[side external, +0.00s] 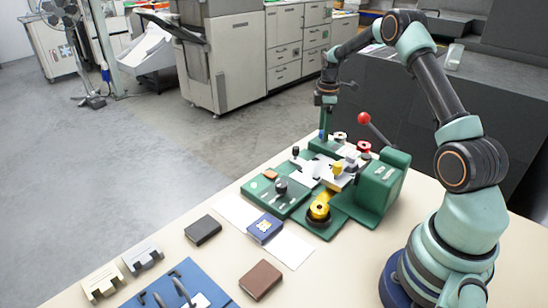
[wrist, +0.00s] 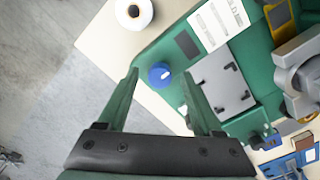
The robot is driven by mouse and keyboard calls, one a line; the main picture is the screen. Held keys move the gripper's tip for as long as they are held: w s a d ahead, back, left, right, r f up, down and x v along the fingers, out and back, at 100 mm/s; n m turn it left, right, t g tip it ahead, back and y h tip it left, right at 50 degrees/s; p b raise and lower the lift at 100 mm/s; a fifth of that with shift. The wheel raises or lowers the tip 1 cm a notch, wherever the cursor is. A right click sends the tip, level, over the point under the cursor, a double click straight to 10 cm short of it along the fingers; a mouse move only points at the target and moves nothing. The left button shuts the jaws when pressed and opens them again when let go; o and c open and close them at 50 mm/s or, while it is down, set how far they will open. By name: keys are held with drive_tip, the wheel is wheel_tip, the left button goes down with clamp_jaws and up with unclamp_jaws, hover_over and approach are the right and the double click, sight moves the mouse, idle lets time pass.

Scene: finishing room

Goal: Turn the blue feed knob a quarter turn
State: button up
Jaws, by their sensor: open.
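The blue feed knob (wrist: 160,72) has a pale pointer mark and sits on the edge of the green machine (wrist: 255,75) in the wrist view. My gripper (wrist: 160,76) is open, with one green finger on each side of the knob in the picture. Both fingers look apart from the knob, and how far above it they are is hard to tell. In the side view my gripper (side external: 324,118) points down over the far end of the machine (side external: 380,185).
A white roll (wrist: 134,14) stands near the knob. Notebooks (side external: 202,230) and a blue board (side external: 180,290) lie on the cream table's near part.

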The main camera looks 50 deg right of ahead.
drive_tip(key=shift+f, duration=0.1)
clamp_jaws()
drive_tip(key=shift+m, duration=0.4)
drive_tip(key=m, duration=1.2)
drive_tip(key=shift+m, duration=2.4)
